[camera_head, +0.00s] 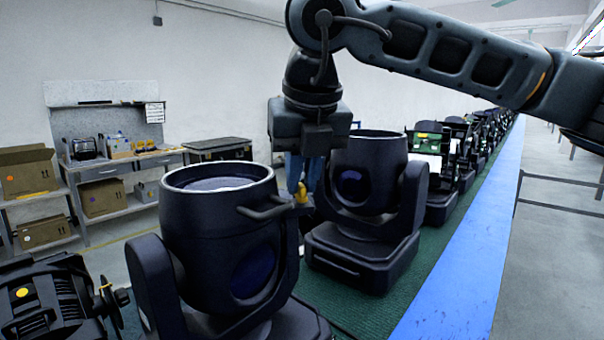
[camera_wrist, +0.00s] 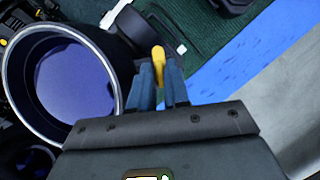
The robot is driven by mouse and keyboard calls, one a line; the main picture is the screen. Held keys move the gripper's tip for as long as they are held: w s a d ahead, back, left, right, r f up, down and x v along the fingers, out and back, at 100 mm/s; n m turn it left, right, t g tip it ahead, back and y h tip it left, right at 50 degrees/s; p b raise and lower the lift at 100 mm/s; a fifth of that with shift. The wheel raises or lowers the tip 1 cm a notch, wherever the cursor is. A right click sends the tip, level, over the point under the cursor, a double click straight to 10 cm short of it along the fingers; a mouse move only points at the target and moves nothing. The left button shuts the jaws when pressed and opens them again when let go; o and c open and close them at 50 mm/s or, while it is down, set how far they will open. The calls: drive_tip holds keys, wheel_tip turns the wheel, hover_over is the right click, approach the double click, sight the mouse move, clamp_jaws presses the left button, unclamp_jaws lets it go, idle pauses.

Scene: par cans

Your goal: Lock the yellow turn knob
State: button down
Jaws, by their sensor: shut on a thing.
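The yellow turn knob (camera_wrist: 158,64) shows in the wrist view between the two blue fingers of my gripper (camera_wrist: 162,78), which are shut on it. In the head view the yellow knob (camera_head: 302,192) sits just below my gripper (camera_head: 303,180), by the right side of a large black par can (camera_head: 205,225) and its dark handle. The gripper points down at it. The fingers cover part of the knob, so I cannot tell its exact turn angle. In the wrist view the can's round lens opening (camera_wrist: 75,80) lies left of the fingers.
A second black can (camera_head: 365,190) stands close behind on the green mat (camera_head: 385,310), with a row of further fixtures beyond. Another fixture (camera_head: 55,300) is at the lower left. Shelves with cardboard boxes (camera_head: 28,172) line the wall. The blue strip (camera_head: 465,255) at right is clear.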

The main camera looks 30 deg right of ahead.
drive_tip(key=shift+f+n+b, duration=0.1)
drive_tip(key=shift+n+b, duration=0.2)
drive_tip(key=shift+b, duration=0.2)
drive_tip(key=shift+f+n+y+b, duration=0.15)
drive_tip(key=shift+n+y+b, duration=0.2)
drive_tip(key=shift+b, duration=0.45)
drive_tip(key=shift+d+n+y+b, duration=0.1)
drive_tip(key=shift+n+y+b, duration=0.15)
drive_tip(key=shift+n+b, duration=0.75)
drive_tip(key=n+y+b, duration=0.1)
drive_tip(key=n+b, duration=0.1)
drive_tip(key=shift+b, duration=0.35)
drive_tip(key=n, duration=0.1)
drive_tip(key=n+y+b, duration=0.1)
drive_tip(key=n, duration=0.1)
drive_tip(key=shift+d+r, duration=0.1)
drive_tip(key=shift+r, duration=0.1)
drive_tip(key=n, duration=0.2)
drive_tip(key=n+g+y, duration=0.1)
drive_tip(key=n, duration=0.1)
drive_tip(key=shift+w+d+r+n, duration=0.1)
drive_tip(key=shift+w+r+n, duration=0.05)
drive_tip(key=shift+n, duration=0.2)
drive_tip(key=n+g+y+p, duration=0.1)
drive_tip(key=n+g, duration=0.1)
drive_tip(key=n, duration=0.2)
drive_tip(key=shift+w+n, duration=0.1)
drive_tip(key=shift+n, duration=0.3)
